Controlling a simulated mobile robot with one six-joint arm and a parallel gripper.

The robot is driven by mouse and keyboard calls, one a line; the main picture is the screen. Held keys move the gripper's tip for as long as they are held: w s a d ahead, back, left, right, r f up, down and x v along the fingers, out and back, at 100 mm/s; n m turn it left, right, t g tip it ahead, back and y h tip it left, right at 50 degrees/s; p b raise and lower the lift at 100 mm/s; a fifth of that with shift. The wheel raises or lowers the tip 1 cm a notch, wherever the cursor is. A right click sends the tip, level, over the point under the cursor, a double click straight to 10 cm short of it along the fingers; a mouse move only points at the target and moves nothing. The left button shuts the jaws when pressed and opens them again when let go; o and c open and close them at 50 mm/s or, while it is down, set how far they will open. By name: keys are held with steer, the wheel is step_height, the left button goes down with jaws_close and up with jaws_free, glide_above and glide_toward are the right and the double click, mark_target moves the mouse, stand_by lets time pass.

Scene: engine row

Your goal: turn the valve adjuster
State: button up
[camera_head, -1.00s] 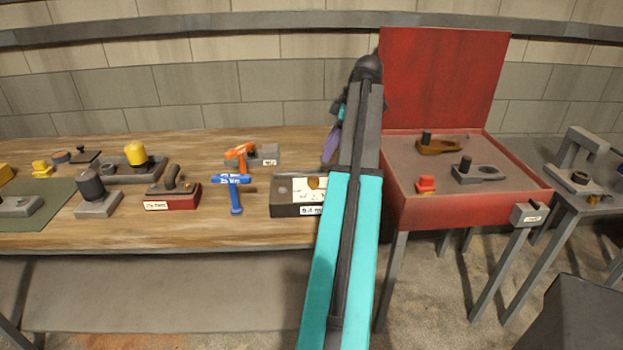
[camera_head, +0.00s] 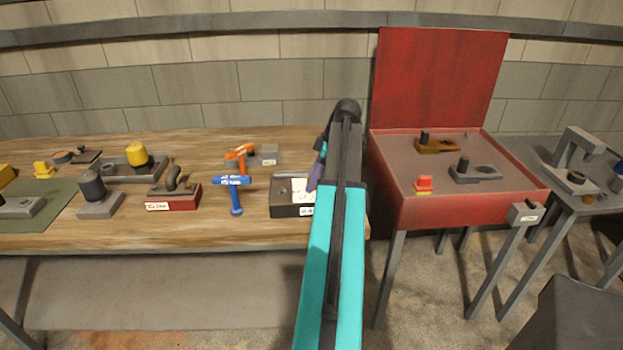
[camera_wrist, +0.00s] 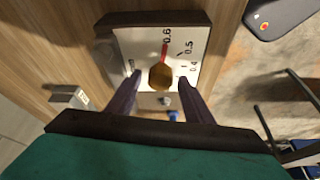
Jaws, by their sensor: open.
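The valve adjuster is a dark box (camera_head: 285,210) with a white dial plate, near the right end of the wooden bench. In the wrist view its dial plate (camera_wrist: 130,45) carries marks 0.6, 0.5 and 0.4. A brass knob (camera_wrist: 160,77) sits on the plate, and its red pointer (camera_wrist: 164,53) points close to 0.6. My gripper (camera_wrist: 156,76) is open, with one purple finger on each side of the knob in the picture. I cannot tell whether the fingers touch it or are still above it. In the head view my arm hides part of the box.
Blue (camera_head: 233,191) and orange (camera_head: 239,152) T-handled tools stand left of the box. A red-brown block (camera_head: 174,197) is farther left. A red open-lidded tray table (camera_head: 455,214) stands to the right, across a gap from the bench.

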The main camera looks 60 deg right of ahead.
steer(key=shift+w+f, duration=0.1)
steer(key=shift+f, duration=0.3)
steer(key=c, duration=0.9)
steer(key=shift+a, duration=0.3)
steer(key=shift+c, duration=0.7)
steer(key=shift+d, duration=0.2)
